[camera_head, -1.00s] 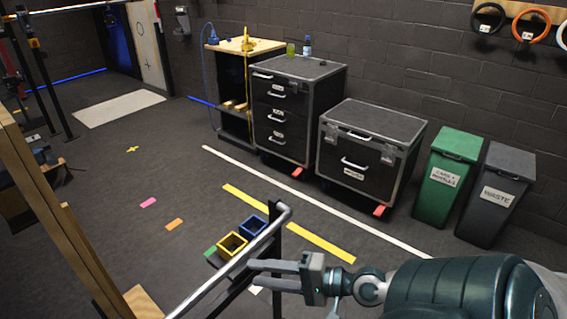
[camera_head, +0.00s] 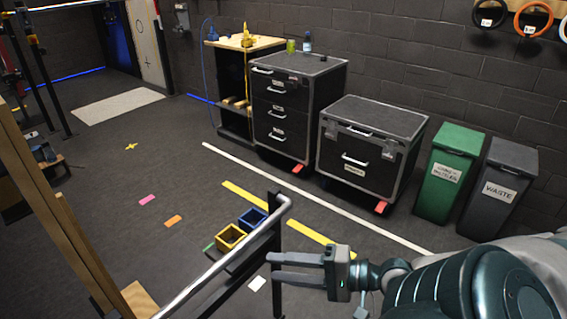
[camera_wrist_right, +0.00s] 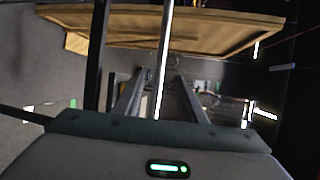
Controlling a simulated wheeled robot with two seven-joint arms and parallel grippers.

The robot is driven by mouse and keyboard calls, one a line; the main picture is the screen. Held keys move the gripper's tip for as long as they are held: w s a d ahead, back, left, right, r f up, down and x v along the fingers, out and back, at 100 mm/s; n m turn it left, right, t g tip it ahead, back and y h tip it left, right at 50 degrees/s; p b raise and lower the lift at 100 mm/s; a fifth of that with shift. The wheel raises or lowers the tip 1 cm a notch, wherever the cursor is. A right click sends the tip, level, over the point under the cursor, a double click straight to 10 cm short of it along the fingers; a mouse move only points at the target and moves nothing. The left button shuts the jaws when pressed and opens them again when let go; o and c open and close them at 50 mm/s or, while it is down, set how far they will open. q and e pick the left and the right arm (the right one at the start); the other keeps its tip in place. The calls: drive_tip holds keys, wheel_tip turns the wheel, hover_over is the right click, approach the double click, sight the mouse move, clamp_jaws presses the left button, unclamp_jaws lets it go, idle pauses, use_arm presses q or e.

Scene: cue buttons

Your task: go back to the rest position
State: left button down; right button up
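My right gripper (camera_head: 270,268) is at the lower middle of the head view, with its grey fingers pointing left. The two fingers are parallel with a clear gap between them and nothing held. In the right wrist view the fingers (camera_wrist_right: 158,85) also stand apart, and a thin bright bar appears between them in the picture; its distance is unclear. My right arm comes in from the lower right. My left gripper is not in view. No cue button can be made out.
A metal rail (camera_head: 222,258) on a dark post stands close to my right fingertips. Yellow (camera_head: 230,238) and blue (camera_head: 252,218) bins sit behind it. A wooden frame (camera_head: 60,215) is at left. Black cases (camera_head: 372,150) and a green bin (camera_head: 447,175) stand farther back by the wall.

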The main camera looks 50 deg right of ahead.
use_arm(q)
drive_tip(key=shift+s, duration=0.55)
